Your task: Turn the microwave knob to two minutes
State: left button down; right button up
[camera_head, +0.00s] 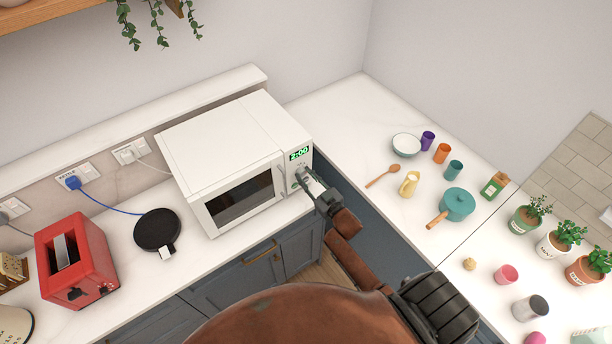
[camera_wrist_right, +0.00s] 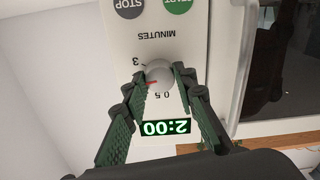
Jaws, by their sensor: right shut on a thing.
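The white microwave (camera_head: 235,160) stands on the counter with its door closed. Its green display (camera_head: 299,154) reads 2:00, and the display also shows upside down in the right wrist view (camera_wrist_right: 166,127). The round grey knob (camera_wrist_right: 158,73) has a red pointer mark and sits below the word MINUTES in the wrist view, with 3 and 0.5 printed around it. My right gripper (camera_head: 303,179) is at the microwave's control panel, its green-padded fingers (camera_wrist_right: 158,85) on both sides of the knob and shut on it. My left gripper is not in view.
A red toaster (camera_head: 75,262) and a black kettle base (camera_head: 157,230) stand left of the microwave. On the right counter are a white bowl (camera_head: 406,145), a yellow jug (camera_head: 409,184), a teal pot (camera_head: 457,204), cups and potted plants (camera_head: 562,238).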

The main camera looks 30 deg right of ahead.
jog(key=shift+f, duration=0.1)
dwell(0.3)
jog(key=o, duration=1.1)
jog(key=shift+o, duration=0.3)
jog(key=s+d, duration=0.1)
jog(key=s, duration=1.1)
